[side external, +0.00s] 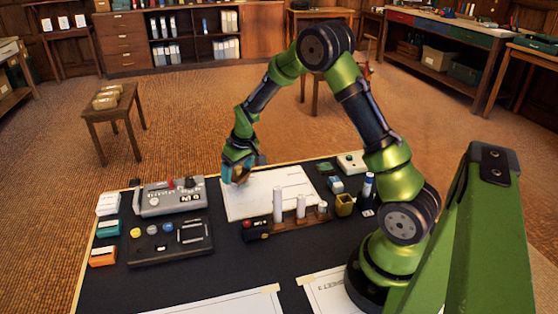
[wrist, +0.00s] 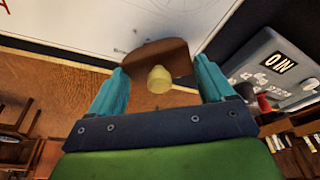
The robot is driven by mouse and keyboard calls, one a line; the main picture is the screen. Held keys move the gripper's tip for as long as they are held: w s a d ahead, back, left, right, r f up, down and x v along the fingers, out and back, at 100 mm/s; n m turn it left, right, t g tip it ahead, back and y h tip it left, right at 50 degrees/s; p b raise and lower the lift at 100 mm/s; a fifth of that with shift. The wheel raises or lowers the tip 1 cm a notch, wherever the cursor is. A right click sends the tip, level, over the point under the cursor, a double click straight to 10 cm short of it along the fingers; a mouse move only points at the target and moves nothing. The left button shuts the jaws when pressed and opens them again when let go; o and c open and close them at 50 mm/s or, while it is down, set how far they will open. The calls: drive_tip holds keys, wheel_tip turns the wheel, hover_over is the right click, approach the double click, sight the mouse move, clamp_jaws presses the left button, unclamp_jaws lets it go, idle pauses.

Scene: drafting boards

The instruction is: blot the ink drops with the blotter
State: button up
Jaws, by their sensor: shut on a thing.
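My gripper (side external: 240,172) is over the far left part of a white drawing sheet (side external: 262,207) on the dark board. In the wrist view its teal fingers (wrist: 160,68) are on both sides of the blotter, a brown wooden block (wrist: 172,54) with a pale yellow knob (wrist: 159,80). The gripper is shut on the blotter. The blotter lies against or just over the sheet (wrist: 125,18); I cannot tell which. In the side view the gripper mostly hides it.
A grey device (side external: 160,201) with knobs stands left of the sheet, with a black control panel (side external: 150,250) nearer. A rack (side external: 290,226) with white cylinders stands at the sheet's near edge.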

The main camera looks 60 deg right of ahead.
sight(248, 173)
drive_tip(key=shift+f, duration=0.7)
idle(1.2)
drive_tip(key=shift+w+a, duration=1)
drive_tip(key=shift+a, duration=0.15)
drive_tip(key=shift+d, duration=0.1)
drive_tip(key=shift+s+d, duration=2.1)
drive_tip(key=shift+w+a, duration=2.1)
drive_tip(key=shift+w, duration=0.1)
